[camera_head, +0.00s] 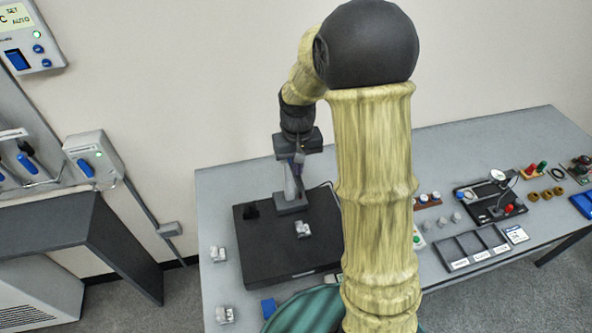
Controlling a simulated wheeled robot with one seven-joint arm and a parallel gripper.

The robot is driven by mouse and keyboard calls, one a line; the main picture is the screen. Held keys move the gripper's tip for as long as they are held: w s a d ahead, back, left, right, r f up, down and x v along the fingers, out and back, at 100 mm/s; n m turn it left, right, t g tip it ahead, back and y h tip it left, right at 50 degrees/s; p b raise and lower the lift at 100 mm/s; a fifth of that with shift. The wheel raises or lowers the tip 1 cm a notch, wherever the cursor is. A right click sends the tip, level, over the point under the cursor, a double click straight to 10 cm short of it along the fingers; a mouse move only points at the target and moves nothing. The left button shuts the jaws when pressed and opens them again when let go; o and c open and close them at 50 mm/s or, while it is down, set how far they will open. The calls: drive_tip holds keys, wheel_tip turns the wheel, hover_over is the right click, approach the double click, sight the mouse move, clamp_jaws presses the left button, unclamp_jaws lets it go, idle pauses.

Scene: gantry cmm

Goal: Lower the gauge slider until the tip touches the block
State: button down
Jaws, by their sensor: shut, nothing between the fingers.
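A small silvery block (303,230) sits on the plate in front of the gauge. My gripper (297,161) is at the top of the gauge, in front of or against its upper part; I cannot tell if they touch. Its fingers are small here and look shut, with nothing held. The slider and the tip are too small or hidden to make out, so the gap to the block cannot be told.
Silvery pieces (218,254) (224,315) lie on the table's left side. A small black object (251,210) stands on the plate. To the right are a dial gauge stand (482,208) and a sorting tray (471,249). My arm hides the table's middle.

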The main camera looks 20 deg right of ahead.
drive_tip(key=shift+f, duration=0.4)
drive_tip(key=shift+f+b, duration=0.8)
drive_tip(key=shift+f, duration=0.15)
idle(1.1)
drive_tip(key=shift+f+b, duration=0.3)
drive_tip(key=shift+f, duration=0.05)
idle(0.5)
drive_tip(key=shift+s+f, duration=0.1)
